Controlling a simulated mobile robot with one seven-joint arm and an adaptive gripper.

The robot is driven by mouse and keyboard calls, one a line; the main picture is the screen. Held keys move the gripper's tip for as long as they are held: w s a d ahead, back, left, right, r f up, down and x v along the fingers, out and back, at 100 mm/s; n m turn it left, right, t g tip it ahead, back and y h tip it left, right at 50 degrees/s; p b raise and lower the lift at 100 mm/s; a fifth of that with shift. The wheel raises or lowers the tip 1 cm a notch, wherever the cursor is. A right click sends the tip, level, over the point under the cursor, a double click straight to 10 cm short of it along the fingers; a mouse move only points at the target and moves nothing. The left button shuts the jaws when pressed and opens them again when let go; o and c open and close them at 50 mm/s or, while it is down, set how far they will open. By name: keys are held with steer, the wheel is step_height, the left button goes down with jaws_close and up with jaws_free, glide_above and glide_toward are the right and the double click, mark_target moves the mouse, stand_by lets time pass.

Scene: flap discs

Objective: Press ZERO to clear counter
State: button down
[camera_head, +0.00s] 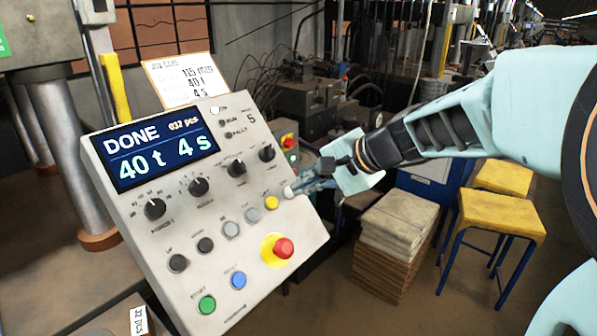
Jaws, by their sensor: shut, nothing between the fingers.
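The grey control panel (135,228) is tilted on the left. Its display (160,152) reads "DONE", "032 pcs", "40 t" and "4 s". A slanted row of small buttons runs below the knobs, from dark ones through grey ones to a yellow button (271,202). A pale round button (288,192) seems to sit at the row's upper right end. My gripper (293,188) is shut and empty, its fingertips at that end and partly over it. I cannot tell whether they touch. The labels are too small to read, so ZERO cannot be told by its lettering.
A red emergency button (284,248) on a yellow base sticks out below the row. Blue (238,280) and green (207,305) buttons lie lower left. A paper card (185,80) stands behind the panel. Stacked sacks (398,220) and yellow stools (500,205) stand to the right.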

steer(key=shift+b+x, duration=0.7)
steer(key=shift+x, duration=0.4)
stand_by(0.6)
steer(key=p+v, duration=0.2)
steer(key=v, duration=0.6)
stand_by(0.7)
steer(key=shift+r, duration=0.1)
